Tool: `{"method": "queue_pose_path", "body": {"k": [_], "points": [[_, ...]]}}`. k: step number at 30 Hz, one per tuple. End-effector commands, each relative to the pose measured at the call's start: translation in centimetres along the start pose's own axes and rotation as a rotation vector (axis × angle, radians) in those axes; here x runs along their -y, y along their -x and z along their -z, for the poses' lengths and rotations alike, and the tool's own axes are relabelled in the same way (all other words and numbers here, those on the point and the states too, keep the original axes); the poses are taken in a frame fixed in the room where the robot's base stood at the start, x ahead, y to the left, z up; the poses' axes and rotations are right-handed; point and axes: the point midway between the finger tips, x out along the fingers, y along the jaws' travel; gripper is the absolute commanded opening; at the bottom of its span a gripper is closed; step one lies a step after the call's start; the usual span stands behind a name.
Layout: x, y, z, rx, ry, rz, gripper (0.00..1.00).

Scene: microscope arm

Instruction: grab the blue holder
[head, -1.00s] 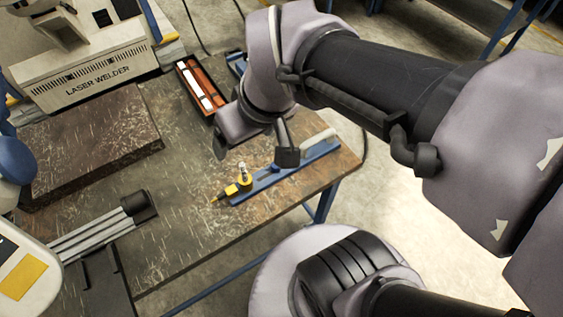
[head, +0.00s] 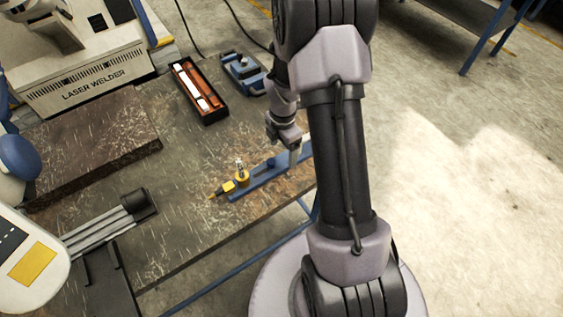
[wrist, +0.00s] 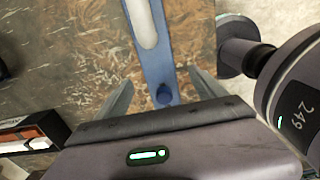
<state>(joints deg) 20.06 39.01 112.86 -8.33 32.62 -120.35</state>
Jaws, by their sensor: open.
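The blue holder (head: 262,178) is a long, narrow blue bar lying near the right edge of the worktable in the head view. My gripper (wrist: 163,90) is open, with one finger on each side of the bar around the knob. It shows partly in the head view (head: 285,143). Contact cannot be told.
An open box with red and white contents (head: 199,90) and a blue device (head: 243,74) lie behind the holder. A brown slab (head: 85,140) and the laser welder (head: 90,75) are at left. The middle of the table (head: 180,160) is clear.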

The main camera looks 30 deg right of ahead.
Motion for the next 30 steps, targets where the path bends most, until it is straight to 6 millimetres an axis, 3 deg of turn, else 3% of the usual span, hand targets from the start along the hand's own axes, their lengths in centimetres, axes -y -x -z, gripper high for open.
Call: {"method": "queue_pose_path", "body": {"k": [4, 9, 16, 28, 30], "points": [[-0.1, -1.7, 0.2, 0.000, 0.001, 0.001, 0.80], [-0.2, -5.1, 0.5, 0.000, 0.001, 0.001, 0.80], [-0.3, -5.3, 0.5, 0.001, 0.000, -0.001, 0.80], [-0.3, -5.3, 0.5, 0.000, 0.000, -0.001, 0.01], [-0.3, -5.3, 0.5, 0.000, 0.000, -0.001, 0.00]]}}
